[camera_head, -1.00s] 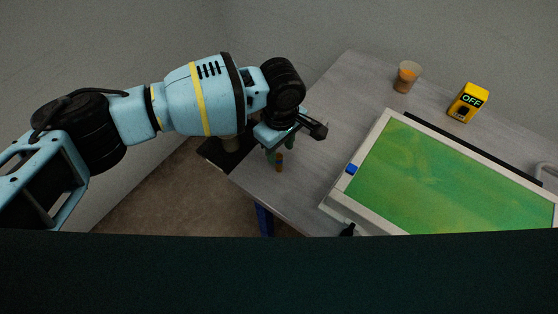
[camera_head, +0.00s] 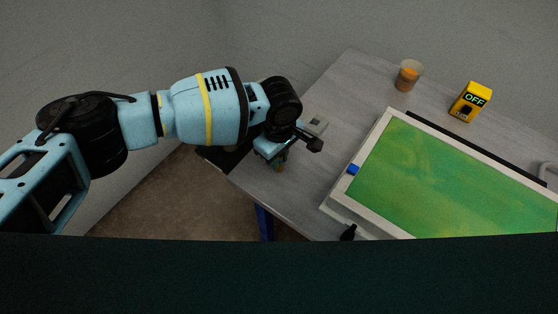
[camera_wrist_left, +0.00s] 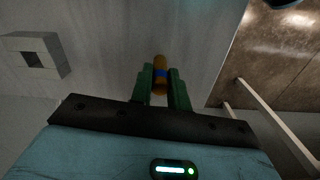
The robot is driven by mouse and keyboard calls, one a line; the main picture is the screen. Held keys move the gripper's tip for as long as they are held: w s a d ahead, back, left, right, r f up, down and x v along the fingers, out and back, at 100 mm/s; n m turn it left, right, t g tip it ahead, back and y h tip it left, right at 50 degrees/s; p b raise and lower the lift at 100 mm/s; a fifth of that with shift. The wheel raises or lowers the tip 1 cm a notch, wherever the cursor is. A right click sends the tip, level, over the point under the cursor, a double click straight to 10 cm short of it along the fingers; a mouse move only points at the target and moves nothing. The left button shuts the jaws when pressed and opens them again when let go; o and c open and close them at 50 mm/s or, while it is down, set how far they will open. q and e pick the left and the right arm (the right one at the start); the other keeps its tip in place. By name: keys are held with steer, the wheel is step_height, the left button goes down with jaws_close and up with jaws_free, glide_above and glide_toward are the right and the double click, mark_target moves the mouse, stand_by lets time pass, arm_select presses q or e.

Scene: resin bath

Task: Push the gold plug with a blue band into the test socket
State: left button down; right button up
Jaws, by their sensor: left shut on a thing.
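The gold plug (camera_wrist_left: 160,74) with a blue band stands between the green fingers of my left gripper (camera_wrist_left: 161,88) in the left wrist view. The gripper is shut on it; the fingers cover the plug's lower part in that view. In the head view my left gripper (camera_head: 280,162) is over the near left part of the table, and the plug is mostly hidden. The test socket, a light grey block (camera_head: 315,124), lies on the table just beyond the gripper, apart from the plug. Its dark square hole shows in the left wrist view (camera_wrist_left: 36,59). My right gripper is not visible.
The grey table (camera_head: 312,187) has a white-rimmed bath (camera_head: 345,206) of green liquid on the right, with a blue piece (camera_head: 353,169) on its rim. A cup with orange contents (camera_head: 408,75) and a yellow OFF box (camera_head: 471,102) stand behind. The table's left edge is close to the gripper.

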arm_select(q)
steer(key=shift+r, duration=0.15)
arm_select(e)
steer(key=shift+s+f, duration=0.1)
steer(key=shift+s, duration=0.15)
